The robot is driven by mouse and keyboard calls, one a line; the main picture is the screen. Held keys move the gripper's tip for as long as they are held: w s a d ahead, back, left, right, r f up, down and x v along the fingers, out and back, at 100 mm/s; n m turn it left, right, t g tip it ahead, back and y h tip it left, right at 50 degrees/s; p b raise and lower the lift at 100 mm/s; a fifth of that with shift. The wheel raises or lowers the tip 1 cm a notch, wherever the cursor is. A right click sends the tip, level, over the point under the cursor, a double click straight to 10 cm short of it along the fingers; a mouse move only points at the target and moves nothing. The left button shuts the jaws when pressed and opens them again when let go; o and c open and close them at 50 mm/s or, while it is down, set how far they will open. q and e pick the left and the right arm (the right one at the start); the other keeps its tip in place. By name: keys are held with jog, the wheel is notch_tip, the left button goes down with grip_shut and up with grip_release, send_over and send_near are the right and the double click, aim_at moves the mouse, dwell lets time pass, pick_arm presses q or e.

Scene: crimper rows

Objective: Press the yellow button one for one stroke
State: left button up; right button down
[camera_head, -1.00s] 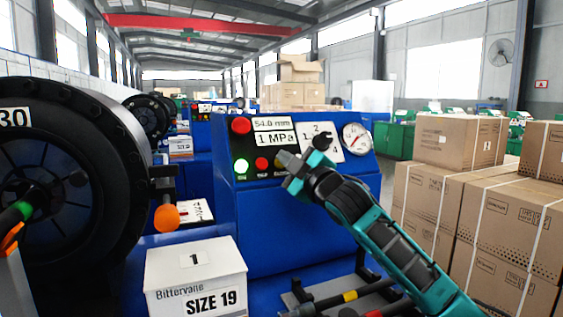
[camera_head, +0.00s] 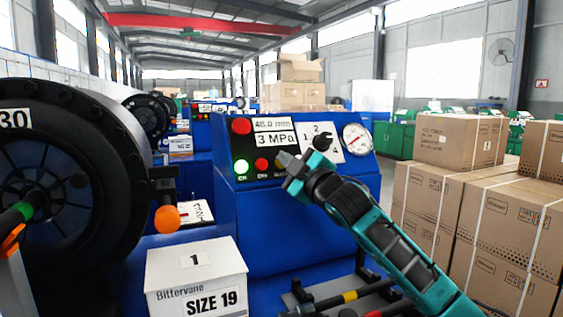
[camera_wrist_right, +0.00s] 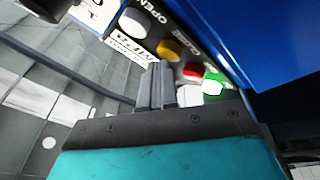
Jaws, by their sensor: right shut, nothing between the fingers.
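The control panel (camera_head: 258,150) of the blue crimper stands in the middle of the head view. My right gripper (camera_head: 286,161) is shut and empty, its tips at the panel's lower button row, right of the red button (camera_head: 262,164). It hides most of the yellow button there. In the wrist view the yellow button (camera_wrist_right: 170,50) shows just beyond my right fingertips (camera_wrist_right: 160,66), between a pale button (camera_wrist_right: 135,22) and the red one. I cannot tell whether the tips touch it. The panel displays (camera_head: 274,131) read about 46.0 mm and 3 MPa. My left gripper is not seen.
The round black crimper head (camera_head: 95,150) fills the left, with a green-banded hose (camera_head: 22,208) at its centre. A white SIZE 19 box (camera_head: 195,275) stands in front. A gauge (camera_head: 356,139) is on the panel's right. Cardboard boxes (camera_head: 490,215) are stacked at right.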

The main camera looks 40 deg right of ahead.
jog(key=shift+s+a+r, duration=0.15)
jog(key=shift+s+r, duration=0.2)
jog(key=shift+s, duration=0.1)
jog(key=s+r, duration=0.1)
jog(key=s+a+r+p, duration=0.1)
jog(key=s+p, duration=0.1)
jog(key=s, duration=0.1)
jog(key=shift+a+r, duration=0.15)
jog(key=shift+r, duration=0.25)
jog(key=shift+f, duration=0.1)
dwell(1.9)
